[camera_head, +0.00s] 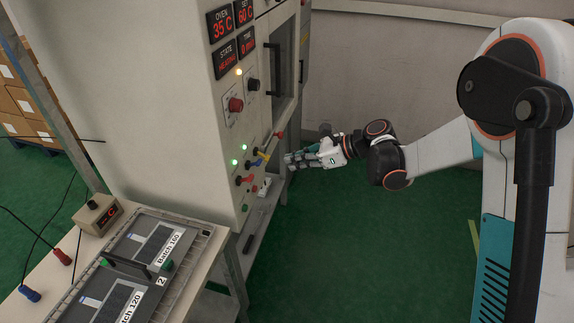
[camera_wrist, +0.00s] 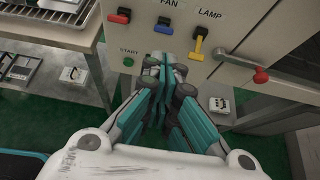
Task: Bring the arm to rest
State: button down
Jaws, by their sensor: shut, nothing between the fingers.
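My gripper (camera_head: 288,161) is at the end of my arm, which reaches left toward the front of the oven (camera_head: 140,60). In the wrist view my gripper (camera_wrist: 166,65) is shut with its fingers together and nothing between them. The fingertips are in front of the lower panel, below the blue switch (camera_wrist: 163,25) and to the right of the green START button (camera_wrist: 128,62). A red switch (camera_wrist: 120,16) and a yellow switch (camera_wrist: 198,42) under LAMP are close by. I cannot tell whether the fingertips touch the panel.
The oven displays (camera_head: 222,39) read 35 C, SET 60 C and HEATING. A bench (camera_head: 190,290) at lower left holds panels labelled Batch 160 and Batch 120 and a small control box (camera_head: 98,214). Green floor (camera_head: 350,250) is clear below my arm.

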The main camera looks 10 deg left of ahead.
jog(key=shift+d+r, duration=0.35)
jog(key=shift+r, duration=0.05)
jog(key=shift+r, duration=0.1)
